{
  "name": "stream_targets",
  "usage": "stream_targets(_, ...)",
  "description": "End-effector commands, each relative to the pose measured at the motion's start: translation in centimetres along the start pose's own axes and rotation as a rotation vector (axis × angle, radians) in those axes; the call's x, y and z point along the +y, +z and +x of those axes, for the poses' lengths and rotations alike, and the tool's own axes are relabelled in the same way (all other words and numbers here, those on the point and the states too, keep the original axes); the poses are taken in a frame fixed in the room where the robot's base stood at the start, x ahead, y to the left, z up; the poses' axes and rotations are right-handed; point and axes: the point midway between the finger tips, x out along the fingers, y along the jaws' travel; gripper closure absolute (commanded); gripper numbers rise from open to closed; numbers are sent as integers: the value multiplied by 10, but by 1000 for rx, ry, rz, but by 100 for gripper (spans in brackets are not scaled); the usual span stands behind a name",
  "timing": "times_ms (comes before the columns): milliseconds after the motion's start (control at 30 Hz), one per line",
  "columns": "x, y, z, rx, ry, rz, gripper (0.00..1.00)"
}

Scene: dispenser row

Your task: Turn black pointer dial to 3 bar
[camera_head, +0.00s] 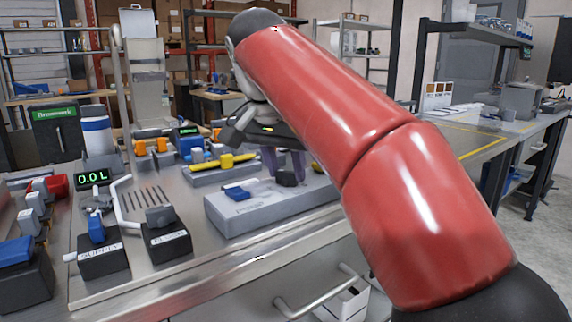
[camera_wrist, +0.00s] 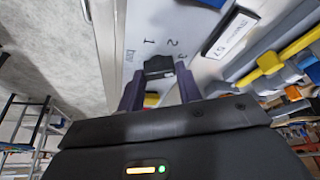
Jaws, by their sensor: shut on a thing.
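The black pointer dial (camera_wrist: 158,64) sits on a light grey panel (camera_head: 245,217), with the printed numbers 1, 2 and what looks like a 3 beside it in the wrist view. The dial also shows in the head view (camera_head: 287,180), below the fingers. My gripper (camera_wrist: 159,78) has purple fingers on either side of the dial and is shut on it. In the head view my gripper (camera_head: 284,166) points down at the panel. Which number the pointer faces cannot be told, as the fingers and the tilted view hide part of the dial.
A blue knob (camera_head: 237,192) is left of the dial on the same panel. A yellow valve handle (camera_head: 222,161) lies behind. The SUPPLY (camera_head: 104,256) and FLUSH (camera_head: 166,242) blocks stand front left, near a 0.0 L display (camera_head: 93,177). My red arm covers the right side.

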Motion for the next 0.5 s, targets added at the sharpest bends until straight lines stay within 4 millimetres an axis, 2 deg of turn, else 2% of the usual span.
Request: stream_targets(500,-1,0,0,0,27,66,88)
